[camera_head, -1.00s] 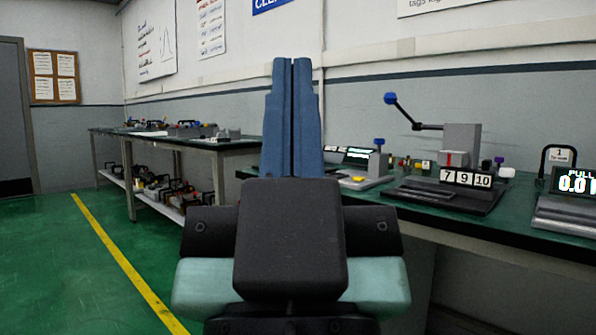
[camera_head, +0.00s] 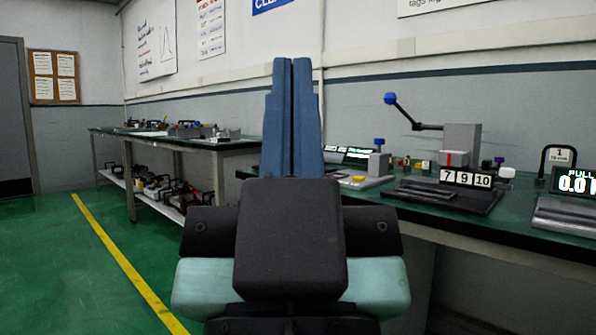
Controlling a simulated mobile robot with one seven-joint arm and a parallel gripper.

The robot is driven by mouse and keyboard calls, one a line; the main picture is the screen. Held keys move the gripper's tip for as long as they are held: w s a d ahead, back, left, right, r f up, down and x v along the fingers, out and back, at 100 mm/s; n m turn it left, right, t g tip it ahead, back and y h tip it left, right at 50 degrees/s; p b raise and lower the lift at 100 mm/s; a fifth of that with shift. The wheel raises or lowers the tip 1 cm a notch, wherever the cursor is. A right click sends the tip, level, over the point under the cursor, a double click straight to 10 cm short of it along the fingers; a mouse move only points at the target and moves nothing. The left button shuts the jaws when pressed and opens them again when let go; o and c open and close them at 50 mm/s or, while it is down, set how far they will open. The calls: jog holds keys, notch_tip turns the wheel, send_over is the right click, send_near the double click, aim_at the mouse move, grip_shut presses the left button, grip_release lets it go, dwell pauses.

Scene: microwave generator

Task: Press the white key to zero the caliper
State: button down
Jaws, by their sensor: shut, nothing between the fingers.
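My gripper (camera_head: 292,62) points up and away from me in the middle of the view. Its two blue fingers are shut together with nothing between them. It is in front of the bench and hides part of the bench's left end. A black device with number tiles reading 7, 9, 10 (camera_head: 466,178) stands on the bench to the right of my gripper. A small white cap (camera_head: 507,172) shows at that device's right side; I cannot tell whether it is the white key. I cannot make out a caliper for certain.
The green-topped bench (camera_head: 420,212) runs along the right. On it are a grey device with a blue knob (camera_head: 379,160), a lever with a blue ball (camera_head: 390,98) and a lit display (camera_head: 575,181). Another bench (camera_head: 215,145) stands at the back left. The green floor at left is clear.

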notch_tip(320, 180, up, 47)
jog(key=p, duration=4.7)
jog(key=shift+r, duration=0.1)
jog(key=shift+w, duration=0.1)
